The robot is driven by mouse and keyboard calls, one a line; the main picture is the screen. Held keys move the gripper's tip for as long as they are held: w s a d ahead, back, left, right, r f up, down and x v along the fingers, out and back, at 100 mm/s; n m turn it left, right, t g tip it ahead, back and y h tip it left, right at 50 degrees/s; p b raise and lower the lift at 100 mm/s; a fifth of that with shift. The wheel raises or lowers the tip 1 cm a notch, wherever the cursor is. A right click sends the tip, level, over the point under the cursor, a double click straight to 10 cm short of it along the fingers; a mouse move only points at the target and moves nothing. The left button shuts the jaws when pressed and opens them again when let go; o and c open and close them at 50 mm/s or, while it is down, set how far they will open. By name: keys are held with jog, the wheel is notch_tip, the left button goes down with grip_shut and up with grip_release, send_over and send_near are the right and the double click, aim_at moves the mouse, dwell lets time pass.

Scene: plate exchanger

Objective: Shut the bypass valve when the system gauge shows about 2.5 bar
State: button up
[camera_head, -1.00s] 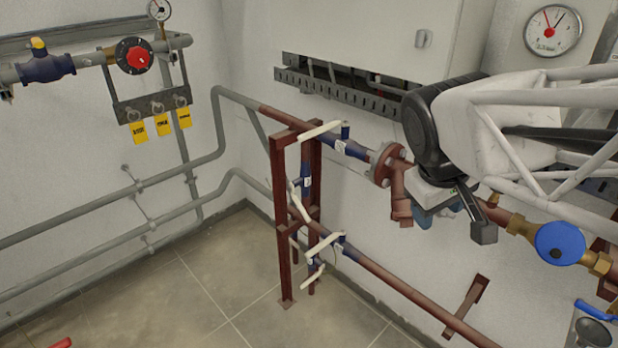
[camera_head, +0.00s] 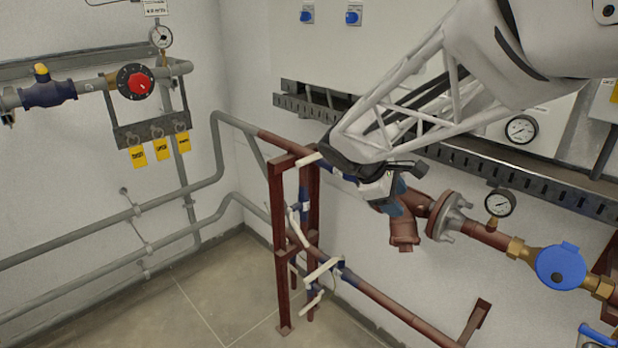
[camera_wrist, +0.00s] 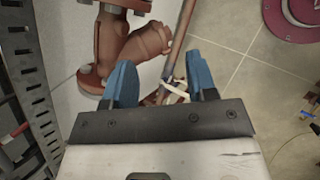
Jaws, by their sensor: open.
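My gripper (camera_head: 398,203) is open and empty, at the brown pipe's upper run just right of the red frame. In the wrist view its blue fingers (camera_wrist: 161,82) are apart, with a cream lever (camera_wrist: 176,88) beyond them. Several blue valves with cream levers are on the frame: a vertical one (camera_head: 304,200), a lower one (camera_head: 325,268), and an upper one (camera_head: 312,158) partly behind my gripper. I cannot tell which is the bypass valve. A round gauge (camera_head: 521,129) on the wall and a pipe gauge (camera_head: 499,203) are too small to read. Which is the system gauge is unclear.
A red frame (camera_head: 278,240) holds the pipes. A flanged strainer (camera_head: 404,230) is close beside my gripper. A blue round-bodied fitting (camera_head: 560,267) is at right. The left wall has a red-knobbed valve (camera_head: 137,82) and yellow tags (camera_head: 160,152). The floor (camera_head: 190,300) is clear.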

jog(key=w+a+f+n+t+h, duration=0.1)
jog(key=w+a+f+n+h, duration=0.1)
jog(key=w+f+n, duration=0.3)
jog(key=w+a+f+n+h, duration=0.1)
jog(key=w+a+f+h, duration=0.15)
jog(key=w, duration=0.45)
jog(key=n+t, duration=1)
jog(key=n, duration=0.8)
send_near(299, 235)
jog(key=shift+h, duration=0.35)
jog(key=x, duration=0.4)
jog(key=shift+w+d+f, duration=0.1)
jog(key=shift+w+f, duration=0.25)
jog(key=shift+w, duration=0.15)
jog(key=shift+x, duration=3.9)
jog(key=shift+c, duration=0.4)
